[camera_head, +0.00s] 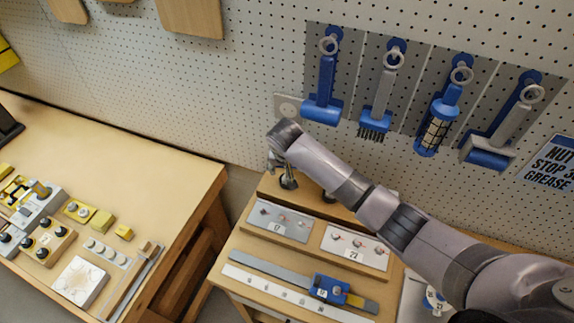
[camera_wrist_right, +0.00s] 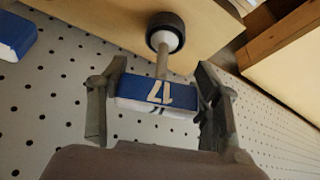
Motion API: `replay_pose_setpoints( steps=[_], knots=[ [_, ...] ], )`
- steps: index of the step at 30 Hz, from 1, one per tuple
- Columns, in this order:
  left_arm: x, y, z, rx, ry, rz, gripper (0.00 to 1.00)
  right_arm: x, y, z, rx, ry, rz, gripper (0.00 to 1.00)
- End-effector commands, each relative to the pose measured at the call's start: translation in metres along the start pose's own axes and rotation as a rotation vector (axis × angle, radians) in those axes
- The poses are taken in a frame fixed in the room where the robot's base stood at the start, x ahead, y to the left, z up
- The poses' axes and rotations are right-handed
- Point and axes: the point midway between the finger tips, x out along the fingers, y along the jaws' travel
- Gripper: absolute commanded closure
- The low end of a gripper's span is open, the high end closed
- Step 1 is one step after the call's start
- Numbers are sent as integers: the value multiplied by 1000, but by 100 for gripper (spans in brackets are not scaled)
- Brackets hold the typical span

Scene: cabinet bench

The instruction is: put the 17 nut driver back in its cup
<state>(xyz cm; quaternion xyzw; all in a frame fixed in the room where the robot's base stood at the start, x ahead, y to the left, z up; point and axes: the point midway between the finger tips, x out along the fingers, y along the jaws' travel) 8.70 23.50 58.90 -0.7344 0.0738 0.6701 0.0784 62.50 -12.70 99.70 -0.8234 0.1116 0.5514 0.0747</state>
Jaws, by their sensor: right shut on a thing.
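My right gripper (camera_head: 279,168) is over the wooden ledge at the back of the bench. In the right wrist view the right gripper (camera_wrist_right: 161,72) is shut on the blue-and-white handle of the 17 nut driver (camera_wrist_right: 158,92), with the number showing. Its metal shaft runs away from the gripper to a dark round cup (camera_wrist_right: 166,34) with a pale inner ring. I cannot tell whether the tip is inside the cup or only in line with it. In the head view the driver is mostly hidden by my arm. My left gripper is out of view.
A blue block (camera_head: 331,289) sits on a grey rail. A second bench (camera_head: 130,150) stands left across a gap.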

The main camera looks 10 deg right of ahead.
Motion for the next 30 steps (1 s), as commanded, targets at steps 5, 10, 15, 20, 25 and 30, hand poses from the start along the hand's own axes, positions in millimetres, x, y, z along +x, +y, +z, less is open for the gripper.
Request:
replay_pose_setpoints(
  steps=[5, 10, 15, 20, 25, 30],
  knots=[
    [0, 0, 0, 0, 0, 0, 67, -1, 0, -1, 0, 1, -1, 79],
    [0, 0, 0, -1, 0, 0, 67, -1, 0, 0, 0, 1, -1, 31],
    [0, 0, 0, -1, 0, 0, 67, 0, 0, 0, 0, 1, -1, 20],
    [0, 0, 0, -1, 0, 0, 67, 0, 0, 0, 0, 0, -1, 18],
    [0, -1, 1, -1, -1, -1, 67, 0, 0, 1, 0, -1, 0, 18],
    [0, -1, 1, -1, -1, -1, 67, -15, -1, 0, -1, 1, -3, 18]
  ],
)
